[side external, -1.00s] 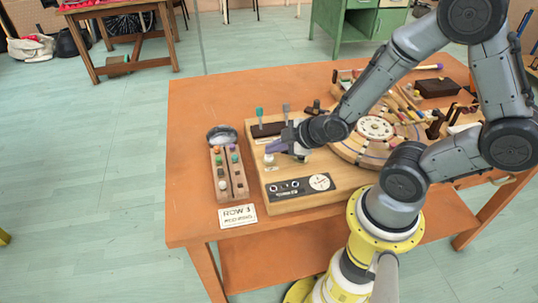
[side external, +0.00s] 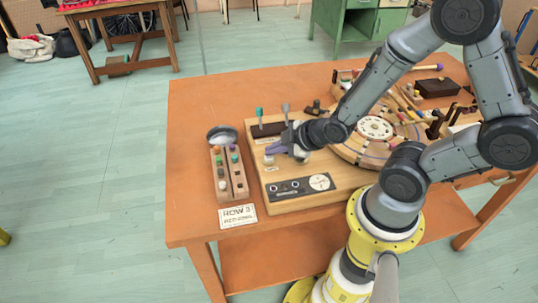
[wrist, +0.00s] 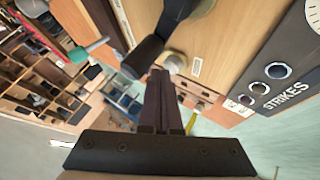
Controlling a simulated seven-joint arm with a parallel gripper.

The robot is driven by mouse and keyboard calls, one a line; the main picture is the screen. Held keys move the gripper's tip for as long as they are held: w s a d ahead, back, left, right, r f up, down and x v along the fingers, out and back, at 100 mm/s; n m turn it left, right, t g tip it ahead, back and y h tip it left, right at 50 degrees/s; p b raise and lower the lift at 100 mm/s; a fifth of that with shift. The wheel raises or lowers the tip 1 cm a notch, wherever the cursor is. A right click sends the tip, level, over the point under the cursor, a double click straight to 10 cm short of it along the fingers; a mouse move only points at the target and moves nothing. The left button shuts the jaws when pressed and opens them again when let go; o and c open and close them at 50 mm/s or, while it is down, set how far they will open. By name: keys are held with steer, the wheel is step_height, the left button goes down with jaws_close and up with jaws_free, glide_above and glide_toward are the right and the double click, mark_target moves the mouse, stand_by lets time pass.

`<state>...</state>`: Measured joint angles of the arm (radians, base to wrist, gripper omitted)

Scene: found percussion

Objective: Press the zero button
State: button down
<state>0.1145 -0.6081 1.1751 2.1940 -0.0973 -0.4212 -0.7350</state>
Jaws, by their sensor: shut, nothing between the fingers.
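My gripper (side external: 272,150) is shut and empty, low over the wooden panel (side external: 345,180). In the wrist view its closed fingers (wrist: 160,74) end close to a cream round button (wrist: 175,62) with a small label beside it. The button's label is too small to read, so I cannot tell for sure that it is the zero button. In the side view a pale button (side external: 268,160) shows just below the fingertips. I cannot tell whether the fingertips touch it.
Two levers, teal (side external: 259,113) and grey (side external: 285,108), stand behind my gripper. A dark strip (side external: 288,188) with round fittings and a pale dial (side external: 319,182) lies in front. A peg rack (side external: 229,175) is left, a round wooden wheel (side external: 375,128) right.

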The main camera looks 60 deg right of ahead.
steer(key=shift+f, duration=0.15)
stand_by(0.4)
steer(key=shift+r, duration=0.95)
steer(key=shift+r, duration=2.5)
